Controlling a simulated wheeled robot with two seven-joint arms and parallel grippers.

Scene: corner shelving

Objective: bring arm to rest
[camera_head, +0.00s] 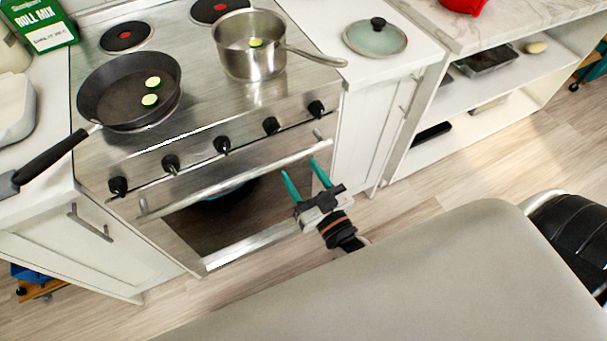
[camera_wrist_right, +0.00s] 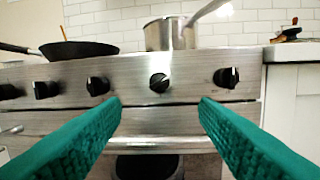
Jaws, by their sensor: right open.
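My right gripper (camera_head: 306,180) is open and empty, with two teal fingers, in front of the oven door near the right end of its handle. In the right wrist view its fingers (camera_wrist_right: 160,115) are spread wide, with the oven front and control knobs beyond them. My left gripper is in neither view.
The stove (camera_head: 180,135) carries a black frying pan (camera_head: 112,95) and a steel pot (camera_head: 247,65), with green slices in them. The oven handle (camera_head: 240,180) sticks out near my right gripper. A glass lid (camera_head: 375,40) lies on the right counter. Wooden floor (camera_head: 100,310) is clear at lower left.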

